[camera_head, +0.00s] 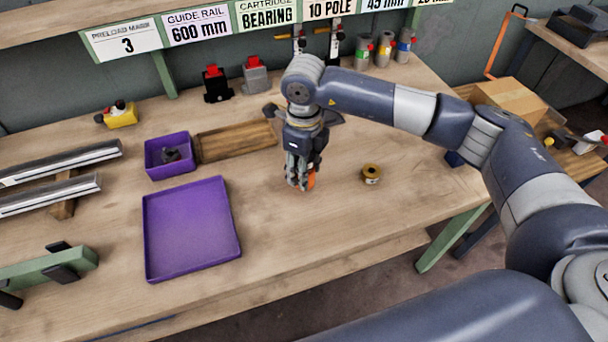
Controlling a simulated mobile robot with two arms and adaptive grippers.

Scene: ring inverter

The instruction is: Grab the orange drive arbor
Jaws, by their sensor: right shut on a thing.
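My right gripper (302,180) points down over the middle of the bench. It is shut on the orange drive arbor (311,180), which shows as an orange patch at the fingertips. The fingers hide most of the arbor. It is at or just above the bench top; I cannot tell whether it touches. My left gripper is not in view.
A brass-coloured ring part (371,174) lies right of the gripper. Metal rails (50,195) lie far left. A cardboard box (510,98) stands right.

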